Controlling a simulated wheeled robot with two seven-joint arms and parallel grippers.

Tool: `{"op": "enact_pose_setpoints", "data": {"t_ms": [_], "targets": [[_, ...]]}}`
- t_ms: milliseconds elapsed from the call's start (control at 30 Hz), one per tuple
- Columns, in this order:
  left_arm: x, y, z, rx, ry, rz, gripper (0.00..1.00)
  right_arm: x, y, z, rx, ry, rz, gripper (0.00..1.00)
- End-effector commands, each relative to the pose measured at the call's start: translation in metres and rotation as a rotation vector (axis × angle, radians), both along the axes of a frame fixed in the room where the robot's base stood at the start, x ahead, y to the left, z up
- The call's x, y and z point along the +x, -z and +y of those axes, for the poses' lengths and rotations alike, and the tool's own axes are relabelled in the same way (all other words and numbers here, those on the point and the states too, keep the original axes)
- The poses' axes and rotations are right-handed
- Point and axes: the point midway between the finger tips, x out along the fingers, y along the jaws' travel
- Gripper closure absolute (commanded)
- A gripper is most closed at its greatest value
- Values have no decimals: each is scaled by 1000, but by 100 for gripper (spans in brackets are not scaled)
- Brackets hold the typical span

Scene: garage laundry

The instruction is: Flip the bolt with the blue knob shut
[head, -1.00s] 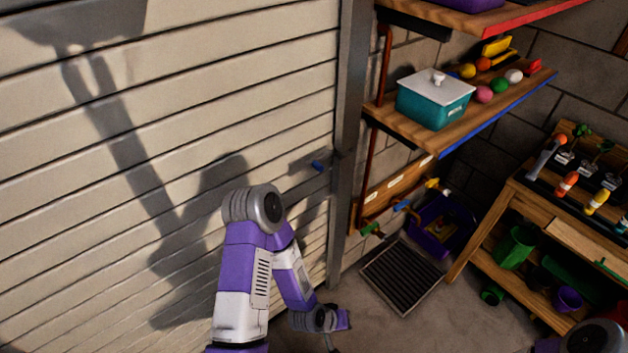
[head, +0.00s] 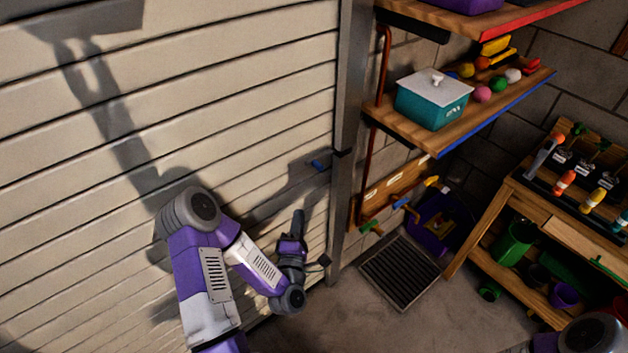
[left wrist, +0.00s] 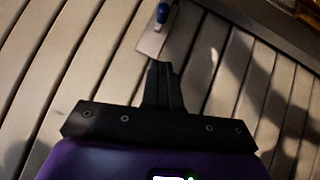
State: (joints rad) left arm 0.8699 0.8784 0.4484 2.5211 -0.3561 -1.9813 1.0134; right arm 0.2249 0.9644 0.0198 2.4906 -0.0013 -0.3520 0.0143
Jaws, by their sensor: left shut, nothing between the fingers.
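The bolt's blue knob (head: 318,165) sits on the ribbed garage door (head: 230,100), close to the grey upright post at the door's right edge. In the left wrist view the blue knob (left wrist: 164,14) shows at the top, on a pale metal plate (left wrist: 152,40). The bar's exact position is too small to tell. My left gripper (head: 298,216) is below and slightly left of the knob, fingers pointing up, apart from it. In the left wrist view its shut, empty fingers (left wrist: 162,66) point toward the plate. My right gripper is out of view.
The grey post (head: 345,160) borders the door. Right of it stand wall shelves with a teal lidded box (head: 433,98) and a rail with colored handles (head: 395,195). A floor grate (head: 400,272) and a wooden bench (head: 560,225) lie further right.

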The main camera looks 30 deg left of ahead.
Motion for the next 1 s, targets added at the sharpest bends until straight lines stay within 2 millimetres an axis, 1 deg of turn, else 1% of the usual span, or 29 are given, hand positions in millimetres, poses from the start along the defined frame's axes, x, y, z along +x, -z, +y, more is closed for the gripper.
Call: {"op": "enact_pose_setpoints", "data": {"t_ms": [167, 267, 367, 700, 800, 900, 1000], "targets": [[4, -1, 1, 2, 1, 2, 100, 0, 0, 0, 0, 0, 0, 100], [13, -3, 6, 5, 1, -1, 100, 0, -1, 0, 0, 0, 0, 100], [29, -7, 12, 5, 0, -1, 100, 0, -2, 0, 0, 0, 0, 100], [94, -19, 41, 3, -1, -1, 100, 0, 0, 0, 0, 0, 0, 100], [108, -23, 31, 2, 4, 1, 100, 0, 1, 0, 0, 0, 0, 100], [118, -26, 27, 1, 3, 2, 100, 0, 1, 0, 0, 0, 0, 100], [124, -27, 25, 1, 2, 3, 100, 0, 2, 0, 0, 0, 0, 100]]}}
